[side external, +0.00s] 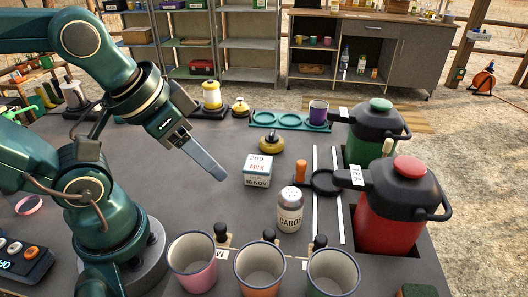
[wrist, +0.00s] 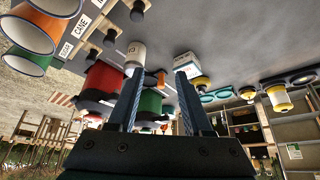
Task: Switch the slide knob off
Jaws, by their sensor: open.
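My gripper (side external: 222,178) hangs above the dark counter, left of the milk carton (side external: 258,171). In the wrist view its two fingers (wrist: 160,73) are apart with nothing between them. No part is plainly marked as the slide knob. An upright orange knob (side external: 301,168) stands beside a black ring (side external: 325,181) near two white strips; it also shows between the fingers in the wrist view (wrist: 161,78). Several black knobs (side external: 268,234) stand behind the cups at the front. A dark box with round knobs (side external: 20,257) sits at the lower left; its lettering is unclear.
Red (side external: 392,215) and green (side external: 372,140) jugs stand at the right. A white jar (side external: 290,210), pink (side external: 192,262), orange (side external: 260,269) and green (side external: 333,272) cups stand in front. A yellow-and-black object (side external: 270,141) stands behind the carton. The counter's middle left is clear.

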